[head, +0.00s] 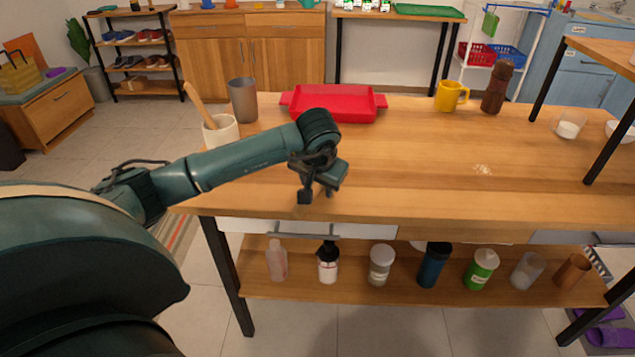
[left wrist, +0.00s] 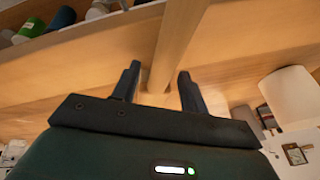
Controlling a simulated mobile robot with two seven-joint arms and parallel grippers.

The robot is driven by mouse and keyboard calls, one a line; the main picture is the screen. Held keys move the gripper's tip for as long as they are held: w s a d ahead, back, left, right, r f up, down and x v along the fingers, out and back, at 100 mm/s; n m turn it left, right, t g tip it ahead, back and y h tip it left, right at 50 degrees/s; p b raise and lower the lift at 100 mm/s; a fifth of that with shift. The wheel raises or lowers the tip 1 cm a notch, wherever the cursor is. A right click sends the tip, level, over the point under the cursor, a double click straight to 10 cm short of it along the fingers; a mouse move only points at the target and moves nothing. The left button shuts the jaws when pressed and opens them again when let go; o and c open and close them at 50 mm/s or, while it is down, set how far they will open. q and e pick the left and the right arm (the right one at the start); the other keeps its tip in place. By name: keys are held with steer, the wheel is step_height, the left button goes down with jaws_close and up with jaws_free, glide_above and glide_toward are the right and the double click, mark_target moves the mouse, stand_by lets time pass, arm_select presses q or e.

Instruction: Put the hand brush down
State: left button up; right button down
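I cannot clearly make out a hand brush in either view. My left gripper (head: 317,193) hangs over the near edge of the wooden table (head: 420,190), left of the middle, pointing down. In the left wrist view its two dark fingers (left wrist: 158,88) stand apart. A pale wooden bar (left wrist: 180,40) runs between them in the picture, with gaps on both sides. I cannot tell whether it is a handle or part of the table. No brush shows under or beside the gripper in the head view. My right gripper is not in view.
White crumbs (head: 482,169) lie on the table's right half. A red tray (head: 333,104), grey cup (head: 243,100), white crock (head: 221,133), yellow mug (head: 451,96) and brown grinder (head: 496,88) stand along the back and left. Several containers fill the lower shelf. The table's middle is clear.

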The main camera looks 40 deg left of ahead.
arm_select(q)
steer(key=shift+r, duration=0.45)
steer(key=v, duration=1.1)
steer(key=shift+s+r+p, duration=0.15)
steer(key=shift+s+p, duration=0.1)
steer(key=shift+p, duration=0.2)
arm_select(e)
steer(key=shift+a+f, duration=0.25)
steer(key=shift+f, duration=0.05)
